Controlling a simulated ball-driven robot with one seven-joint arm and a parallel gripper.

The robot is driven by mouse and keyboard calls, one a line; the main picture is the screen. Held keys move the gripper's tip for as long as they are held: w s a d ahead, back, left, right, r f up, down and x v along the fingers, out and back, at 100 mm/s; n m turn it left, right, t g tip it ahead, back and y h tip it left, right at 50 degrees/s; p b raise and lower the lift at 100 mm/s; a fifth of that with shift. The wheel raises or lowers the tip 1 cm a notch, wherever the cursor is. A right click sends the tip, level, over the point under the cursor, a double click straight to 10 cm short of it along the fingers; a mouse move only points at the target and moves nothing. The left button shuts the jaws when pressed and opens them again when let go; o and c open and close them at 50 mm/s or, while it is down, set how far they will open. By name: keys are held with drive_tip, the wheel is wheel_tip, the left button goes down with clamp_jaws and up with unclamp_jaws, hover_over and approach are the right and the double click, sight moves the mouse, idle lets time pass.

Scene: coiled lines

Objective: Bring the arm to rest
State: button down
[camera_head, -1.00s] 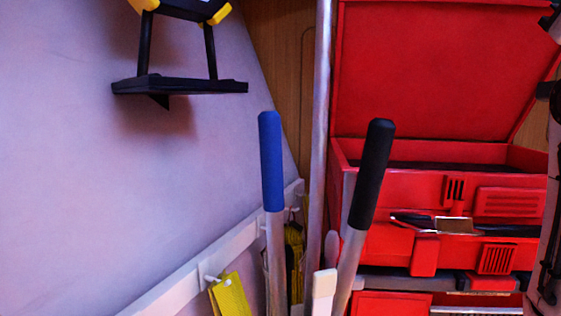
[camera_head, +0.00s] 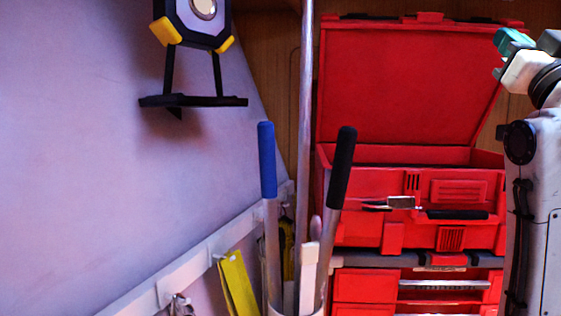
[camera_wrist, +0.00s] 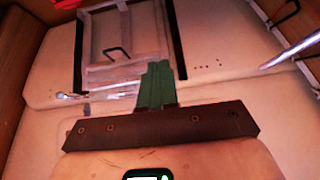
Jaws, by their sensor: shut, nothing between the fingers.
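My arm (camera_head: 540,170) stands upright at the right edge of the head view, partly cut off by the frame. Teal parts (camera_head: 512,41) show at its upper end; whether they are the fingertips is unclear. In the wrist view my gripper (camera_wrist: 158,70) shows as two green fingers pressed together, with nothing between them. They point away over a pale panelled surface (camera_wrist: 55,55). I cannot tell the distance to it.
An open red toolbox (camera_head: 410,215) stands left of my arm. A blue-gripped handle (camera_head: 267,160) and a black-gripped handle (camera_head: 341,165) stand further left. A work light (camera_head: 200,20) is by the wall. The wrist view shows a metal rod (camera_wrist: 292,50) at right.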

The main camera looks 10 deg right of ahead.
drive_tip(key=w+a+f+g+y, duration=0.1)
drive_tip(key=w+f+g, duration=0.15)
drive_tip(key=f, duration=0.75)
drive_tip(key=w+a+f+g+y, duration=0.15)
drive_tip(key=w+f, duration=0.25)
drive_tip(key=f, duration=0.7)
drive_tip(key=s+a+f+n+g+y, duration=0.1)
drive_tip(key=s+a+f+g, duration=0.15)
drive_tip(key=f, duration=1.05)
drive_tip(key=s+a+f+g+y, duration=0.15)
drive_tip(key=a+f+g, duration=0.25)
drive_tip(key=f, duration=0.8)
drive_tip(key=s+a+f+n+g+y, duration=0.1)
drive_tip(key=s+a+f+g, duration=0.25)
drive_tip(key=s+f, duration=0.8)
drive_tip(key=s+a+f+n+g+y, duration=0.1)
drive_tip(key=s+a+f+g, duration=0.3)
drive_tip(key=s+f, duration=0.75)
drive_tip(key=s+d+f+g, duration=0.2)
drive_tip(key=s+f+g, duration=0.3)
drive_tip(key=s+f, duration=0.3)
drive_tip(key=shift+s+f+g, duration=0.3)
drive_tip(key=shift+s+f, duration=0.1)
drive_tip(key=shift+s, duration=0.4)
drive_tip(key=shift+a, duration=0.15)
drive_tip(key=shift+s+a+r, duration=0.1)
drive_tip(key=shift+s+a, duration=0.05)
